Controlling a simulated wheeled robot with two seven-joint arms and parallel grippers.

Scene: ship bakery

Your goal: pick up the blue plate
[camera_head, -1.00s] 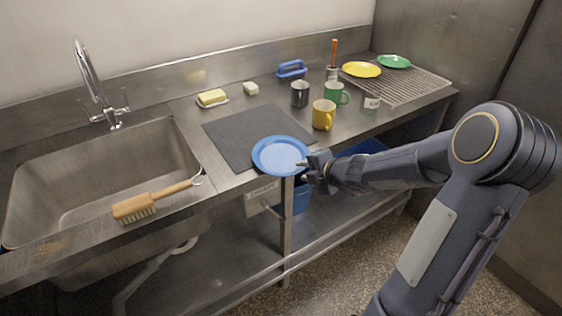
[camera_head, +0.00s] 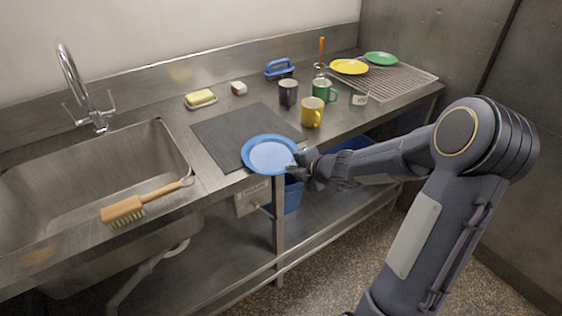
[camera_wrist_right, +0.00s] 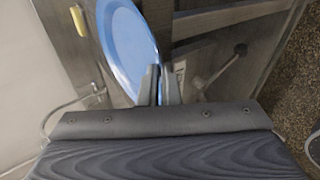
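My right gripper (camera_head: 296,163) is at the plate's right rim. In the right wrist view the plate (camera_wrist_right: 126,40) runs up to the gripper's two fingers (camera_wrist_right: 160,82), which are close together with the rim between them. Whether the plate is clear of the counter is hard to tell. My left gripper is in no view.
A sink (camera_head: 90,190) with a wooden brush (camera_head: 125,211) is at left. Yellow (camera_head: 349,67) and green (camera_head: 380,58) plates lie on the rack at back right.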

